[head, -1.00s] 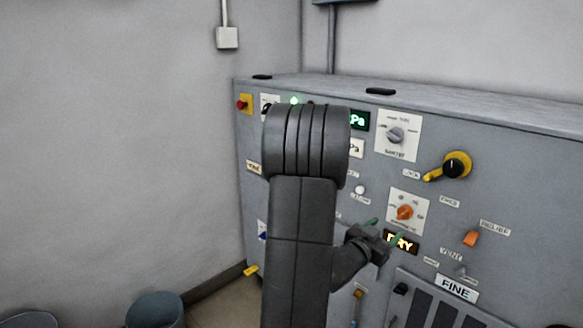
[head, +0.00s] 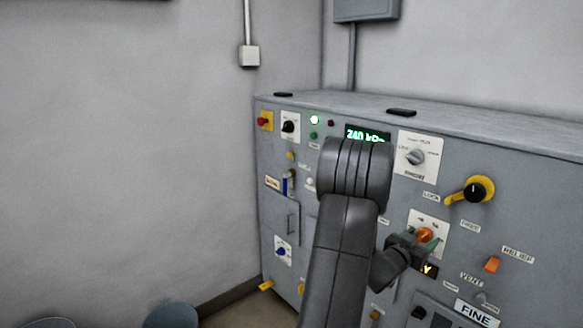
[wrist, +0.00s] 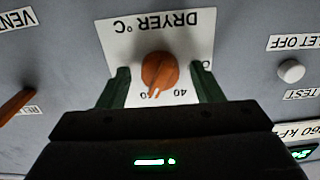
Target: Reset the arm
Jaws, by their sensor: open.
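The orange dryer knob (head: 425,234) sits on a white dial plate on the grey panel. In the wrist view the knob (wrist: 160,72) appears on the plate lettered DRYER °C, which reads upside down. My gripper (head: 424,240) is open in front of this dial. In the wrist view its two green fingers (wrist: 162,80) stand on either side of the knob, with visible gaps. Whether the fingertips touch the plate cannot be told. My arm hides part of the panel's middle.
A yellow-black lever (head: 470,191) sticks out to the upper right. An orange relief switch (head: 492,264) is right of the dial. A grey selector knob (head: 415,157) is above, near a green display (head: 367,134). A white button (wrist: 291,71) also shows in the wrist view.

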